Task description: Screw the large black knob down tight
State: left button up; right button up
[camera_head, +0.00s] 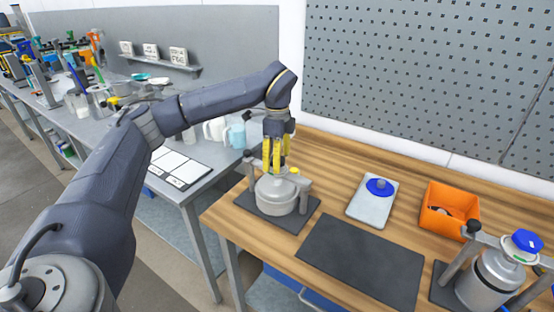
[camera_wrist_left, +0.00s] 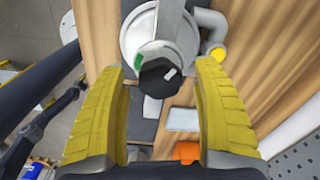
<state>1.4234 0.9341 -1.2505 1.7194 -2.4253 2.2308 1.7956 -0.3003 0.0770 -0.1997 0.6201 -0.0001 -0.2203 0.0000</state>
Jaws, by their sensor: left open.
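The large black knob (camera_wrist_left: 158,76), with a pale mark on its face, sits on top of a silver drum agitator (camera_wrist_left: 172,28) in the left wrist view. A green patch shows beside the knob. In the head view the same agitator (camera_head: 277,194) stands on a dark mat at the table's left end, and the knob is hidden behind the fingers. My left gripper (camera_head: 275,168) points down over it. Its yellow fingers (camera_wrist_left: 160,68) are open, one on each side of the knob, with visible gaps. My right gripper is not in view.
A second steel agitator with a blue knob (camera_head: 527,241) stands at the right. An orange bin (camera_head: 450,207), a pale plate with a blue disc (camera_head: 379,188) and an empty dark mat (camera_head: 361,261) lie between. The agitator's side posts (camera_head: 305,188) flank my gripper.

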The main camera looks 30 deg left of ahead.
pick_arm(q)
jog(key=shift+o, duration=0.2)
jog(key=c, duration=1.3)
jog(key=shift+c, duration=0.2)
jog(key=shift+m, duration=0.3)
